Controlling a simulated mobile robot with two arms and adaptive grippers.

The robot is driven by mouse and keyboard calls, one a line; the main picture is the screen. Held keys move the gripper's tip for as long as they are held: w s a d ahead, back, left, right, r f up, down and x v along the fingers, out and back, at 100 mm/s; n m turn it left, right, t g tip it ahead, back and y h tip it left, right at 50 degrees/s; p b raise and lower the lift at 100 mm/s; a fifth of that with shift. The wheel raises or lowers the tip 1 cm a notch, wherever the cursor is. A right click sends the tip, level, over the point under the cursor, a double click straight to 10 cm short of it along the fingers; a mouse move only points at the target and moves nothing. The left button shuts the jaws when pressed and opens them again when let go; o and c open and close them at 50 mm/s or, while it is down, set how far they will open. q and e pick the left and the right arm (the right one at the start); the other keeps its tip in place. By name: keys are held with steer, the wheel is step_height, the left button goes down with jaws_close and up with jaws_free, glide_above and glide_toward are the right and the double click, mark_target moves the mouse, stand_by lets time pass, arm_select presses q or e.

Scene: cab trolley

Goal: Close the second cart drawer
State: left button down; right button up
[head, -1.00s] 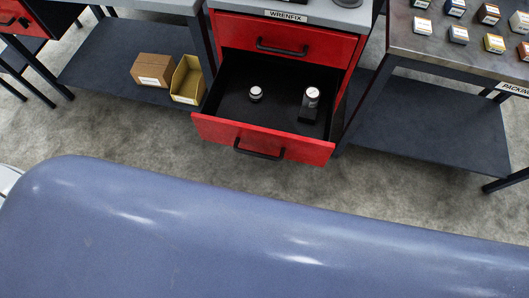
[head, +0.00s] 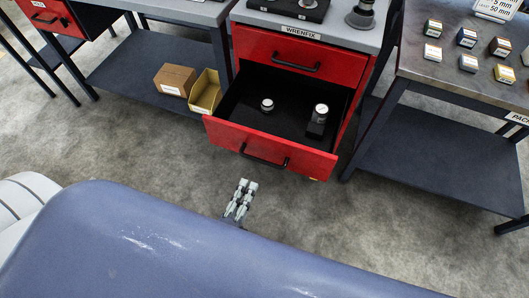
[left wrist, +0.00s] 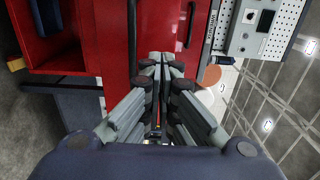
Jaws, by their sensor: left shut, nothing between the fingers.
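The red cart (head: 334,68) stands ahead, labelled WRENFIX. Its top drawer (head: 290,55) is shut. Its second drawer (head: 220,129) is pulled well out, with a black handle (head: 263,157) on its red front. Two small round-topped items (head: 267,105) (head: 319,113) sit on its dark floor. My left gripper (head: 243,185) is shut and empty, below and in front of the drawer front, apart from it in the head view. In the left wrist view the shut fingers (left wrist: 162,62) point at the red cart fronts (left wrist: 115,45). My right gripper is not in view.
A grey bench (head: 180,8) at left has a lower shelf with a brown box (head: 175,79) and a yellow bin (head: 205,92). A packing table (head: 425,70) with several small boxes stands at right. Bare floor (head: 150,150) lies before the cart.

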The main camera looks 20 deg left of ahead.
arm_select(q)
glide_toward(267, 144)
steer(key=w, duration=0.5)
steer(key=shift+w+d+r, duration=0.1)
steer(key=shift+w+r, duration=0.05)
steer(key=shift+r, duration=0.05)
steer(key=shift+w, duration=0.8)
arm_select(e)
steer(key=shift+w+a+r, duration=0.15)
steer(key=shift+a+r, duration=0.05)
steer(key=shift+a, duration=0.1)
arm_select(q)
steer(key=shift+w, duration=0.1)
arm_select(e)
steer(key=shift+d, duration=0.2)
